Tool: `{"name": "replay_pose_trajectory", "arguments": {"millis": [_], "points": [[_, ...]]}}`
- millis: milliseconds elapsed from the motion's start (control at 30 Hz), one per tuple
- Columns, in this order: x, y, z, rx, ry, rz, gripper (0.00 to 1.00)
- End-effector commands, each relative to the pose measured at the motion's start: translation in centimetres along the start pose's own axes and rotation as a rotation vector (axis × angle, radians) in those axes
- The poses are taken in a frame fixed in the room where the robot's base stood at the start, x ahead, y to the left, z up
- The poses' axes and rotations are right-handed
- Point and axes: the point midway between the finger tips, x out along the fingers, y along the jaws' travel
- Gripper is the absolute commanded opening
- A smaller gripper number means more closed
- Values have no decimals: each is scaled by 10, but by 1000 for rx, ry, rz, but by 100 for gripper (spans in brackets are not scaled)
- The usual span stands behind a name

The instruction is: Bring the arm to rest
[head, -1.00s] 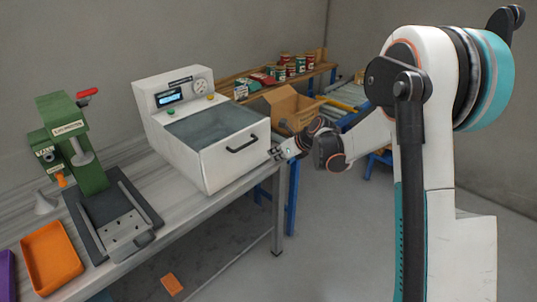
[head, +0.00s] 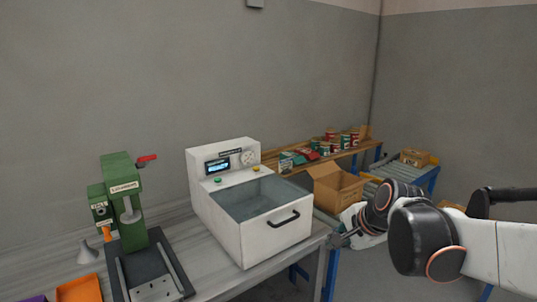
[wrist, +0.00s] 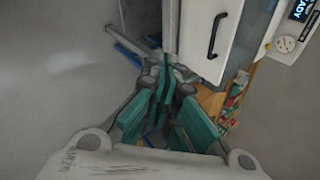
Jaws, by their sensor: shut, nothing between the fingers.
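My gripper (head: 345,236) is in the head view, just right of the white machine's front corner, in front of the cardboard box. Its fingertips look small and partly blurred there. In the wrist view my gripper (wrist: 163,75) has its teal-padded fingers together with nothing between them. The arm reaches in from the right edge of the head view, with the forearm low and roughly level. Whether the fingertips touch the bench edge cannot be told.
The white machine (head: 265,238) with a dark handle stands on the grey bench (head: 208,262). Behind are an open cardboard box (head: 337,188), a wooden shelf (head: 285,160) with cans, and a conveyor (head: 398,170).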

Motion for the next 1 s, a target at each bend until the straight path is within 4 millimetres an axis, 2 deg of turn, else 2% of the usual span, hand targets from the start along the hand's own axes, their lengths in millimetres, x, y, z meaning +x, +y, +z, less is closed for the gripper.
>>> {"name": "replay_pose_trajectory", "arguments": {"millis": [33, 200, 500, 733, 1000], "points": [[-13, 11, 6, -80, 12, 6, 0], [-48, 47, 19, -383, 56, 36, 0], [-94, 119, 36, -916, 115, 115, 0], [-110, 161, 41, -1220, 138, 174, 0], [-114, 173, 42, -1317, 144, 194, 0]]}}
